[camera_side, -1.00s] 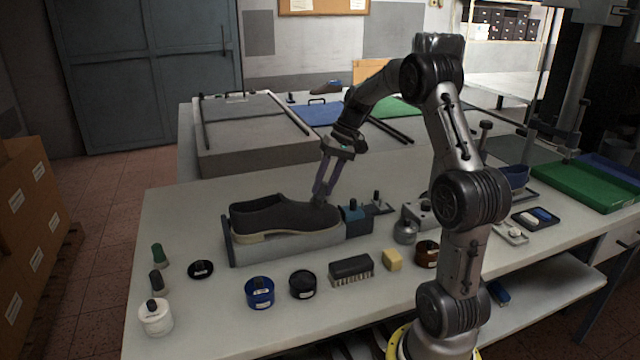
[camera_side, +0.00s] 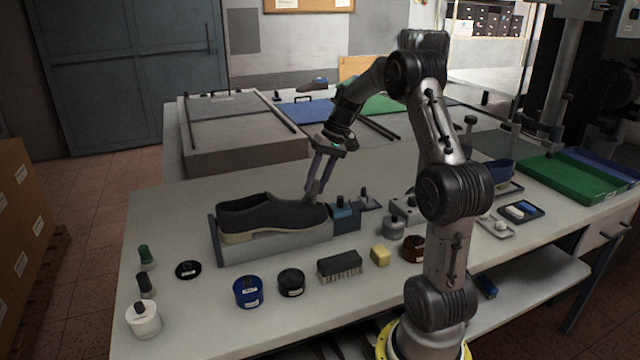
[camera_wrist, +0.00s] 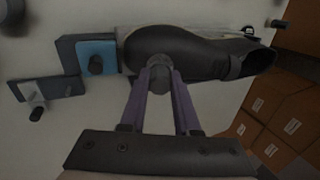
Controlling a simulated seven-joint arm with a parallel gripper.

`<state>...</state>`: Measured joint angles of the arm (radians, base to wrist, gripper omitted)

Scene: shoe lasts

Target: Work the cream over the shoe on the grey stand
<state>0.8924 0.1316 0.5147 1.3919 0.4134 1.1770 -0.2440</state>
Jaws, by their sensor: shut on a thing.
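The dark shoe (camera_side: 262,216) lies on the grey stand (camera_side: 285,247), toe to the right in the side view. It also shows in the wrist view (camera_wrist: 200,57). My gripper (camera_side: 312,190) reaches down at the toe end, fingers shut on a small rounded dark grey pad (camera_wrist: 160,75). In the wrist view the pad overlaps the toe's edge; it appears to touch, but the contact itself is hidden. I cannot tell cream on the leather from its sheen. A blue pot (camera_side: 248,292) and a black pot (camera_side: 291,283) stand in front.
A blue-topped block (camera_side: 343,218) adjoins the stand's right end. A brush (camera_side: 340,266), yellow sponge (camera_side: 380,255) and brown jar (camera_side: 413,247) line the front. A black disc (camera_side: 188,270) and small bottles, including a white jar (camera_side: 143,319), stand left. Bare tabletop lies behind the shoe.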

